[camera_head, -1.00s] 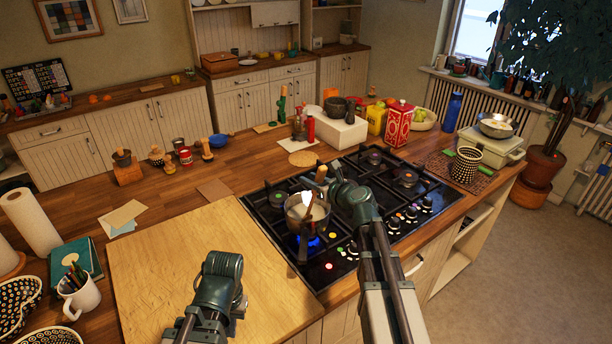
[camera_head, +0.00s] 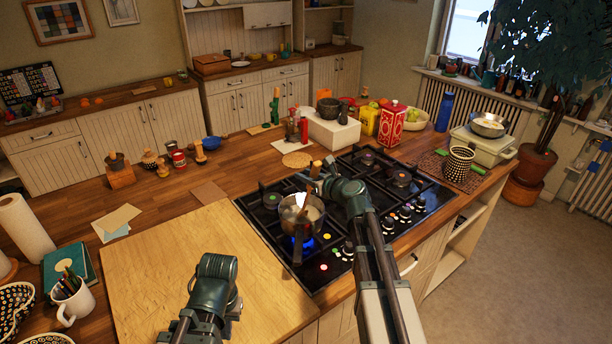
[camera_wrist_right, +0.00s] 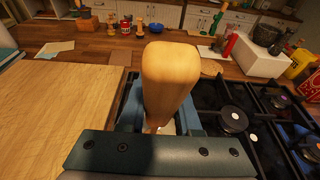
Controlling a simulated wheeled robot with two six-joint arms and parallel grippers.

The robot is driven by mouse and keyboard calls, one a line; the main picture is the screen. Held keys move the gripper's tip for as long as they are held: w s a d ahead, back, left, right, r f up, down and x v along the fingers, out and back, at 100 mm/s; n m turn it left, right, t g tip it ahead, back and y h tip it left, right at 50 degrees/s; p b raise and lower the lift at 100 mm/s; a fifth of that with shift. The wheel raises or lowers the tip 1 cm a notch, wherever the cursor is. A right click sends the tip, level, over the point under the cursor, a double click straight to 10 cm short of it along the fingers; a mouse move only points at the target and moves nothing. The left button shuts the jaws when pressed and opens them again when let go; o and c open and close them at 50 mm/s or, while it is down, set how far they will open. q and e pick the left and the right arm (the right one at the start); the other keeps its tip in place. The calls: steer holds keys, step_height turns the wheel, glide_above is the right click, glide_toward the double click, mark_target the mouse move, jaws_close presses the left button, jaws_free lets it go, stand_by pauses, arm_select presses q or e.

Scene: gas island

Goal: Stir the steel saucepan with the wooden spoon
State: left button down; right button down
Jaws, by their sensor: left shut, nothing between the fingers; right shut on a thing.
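The steel saucepan (camera_head: 289,214) sits on the front left burner of the hob, over a blue flame. Its dark handle points toward me. The wooden spoon (camera_head: 315,169) stands in it with the handle end up; the bowl end is hidden. My right gripper (camera_head: 318,186) is shut on the spoon's handle, above the pan's right rim. In the right wrist view the spoon's thick handle end (camera_wrist_right: 170,80) fills the middle and hides most of the pan. My left gripper (camera_head: 216,268) is shut and empty above the wooden board, apart from the pan.
The black gas hob (camera_head: 345,268) has knobs along its front right. The large wooden board (camera_head: 165,265) lies left of it, mostly clear. A round cork mat (camera_head: 297,160), a white box (camera_head: 332,129) and a red tin (camera_head: 390,125) stand behind the hob.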

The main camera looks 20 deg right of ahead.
steer(key=shift+s+d+r+p, duration=0.15)
steer(key=shift+s+r+p, duration=0.2)
steer(key=shift+r+p, duration=0.85)
steer(key=shift+s+d+r+p, duration=0.1)
steer(key=shift+s+r+p, duration=0.3)
steer(key=shift+r+p, duration=0.8)
steer(key=shift+s+d+r+p, duration=0.15)
steer(key=shift+s+r+p, duration=0.2)
steer(key=shift+r+p, duration=0.85)
step_height(320, 180, up, 10)
steer(key=p, duration=0.9)
steer(key=shift+p, duration=0.35)
